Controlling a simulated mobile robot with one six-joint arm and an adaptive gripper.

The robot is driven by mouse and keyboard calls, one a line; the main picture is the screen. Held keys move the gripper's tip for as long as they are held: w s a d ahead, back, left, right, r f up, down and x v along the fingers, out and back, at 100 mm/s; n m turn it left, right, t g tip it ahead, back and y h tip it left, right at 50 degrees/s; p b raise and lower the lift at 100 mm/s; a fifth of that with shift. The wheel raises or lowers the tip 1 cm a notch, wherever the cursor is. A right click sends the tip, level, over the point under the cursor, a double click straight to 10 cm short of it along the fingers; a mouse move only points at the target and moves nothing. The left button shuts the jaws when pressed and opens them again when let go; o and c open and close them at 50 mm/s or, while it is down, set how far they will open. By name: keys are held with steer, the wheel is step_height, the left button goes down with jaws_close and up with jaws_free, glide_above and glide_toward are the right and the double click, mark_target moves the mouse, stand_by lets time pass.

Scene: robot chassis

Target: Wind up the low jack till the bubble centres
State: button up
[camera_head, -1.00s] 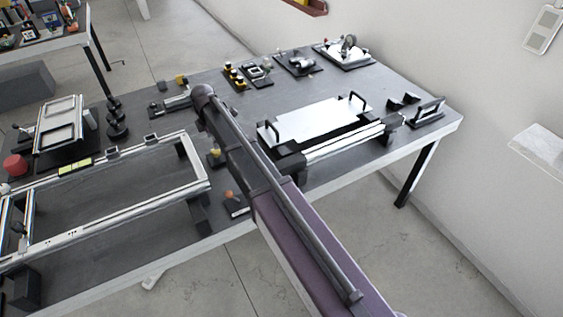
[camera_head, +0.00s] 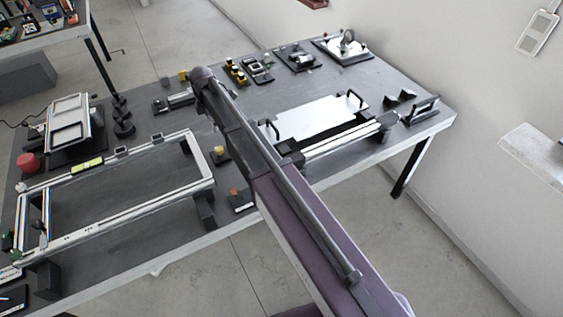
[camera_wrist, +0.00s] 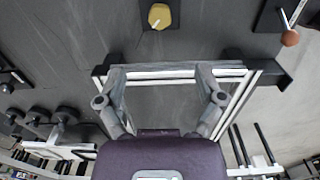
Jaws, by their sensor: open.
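A silver rectangular frame (camera_head: 132,211) lies on the grey table at the left; its end also shows in the wrist view (camera_wrist: 180,73). A yellow-green level vial (camera_head: 87,164) is on its far rail; the bubble is too small to read. Beyond the frame's right end are a yellow knob (camera_head: 220,154) and an orange-red knob (camera_head: 235,192). The wrist view shows a yellow knob (camera_wrist: 159,16) at the top and an orange-brown one (camera_wrist: 290,38) at the upper right. My gripper (camera_wrist: 160,100) is open and empty, its fingers across the frame end in view. The head view does not show it.
A silver plate (camera_head: 315,118) with black handles lies right of my arm. Dark stacked discs (camera_head: 123,118), a red cylinder (camera_head: 28,162) and a tilted tray (camera_head: 70,122) stand at the left. Small fixtures line the back edge. A white wall is at the right.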

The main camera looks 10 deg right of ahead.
steer(key=s+d+f+m+b, duration=0.2)
steer(key=s+d+m, duration=0.7)
steer(key=s+d, duration=0.1)
steer(key=s+d+f+m+b, duration=0.2)
steer(key=s+d+m+b, duration=0.1)
steer(key=s+d+m, duration=0.5)
steer(key=shift+s+d+f+m, duration=0.4)
steer(key=shift+s+d, duration=0.75)
steer(key=shift+s, duration=0.5)
steer(key=shift+s, duration=0.1)
steer(key=s+m, duration=0.1)
steer(key=s+d+m, duration=0.1)
steer(key=s, duration=0.1)
steer(key=s+d+m, duration=0.1)
steer(key=shift+s+d, duration=0.2)
steer(key=shift+d, duration=0.05)
stand_by(0.7)
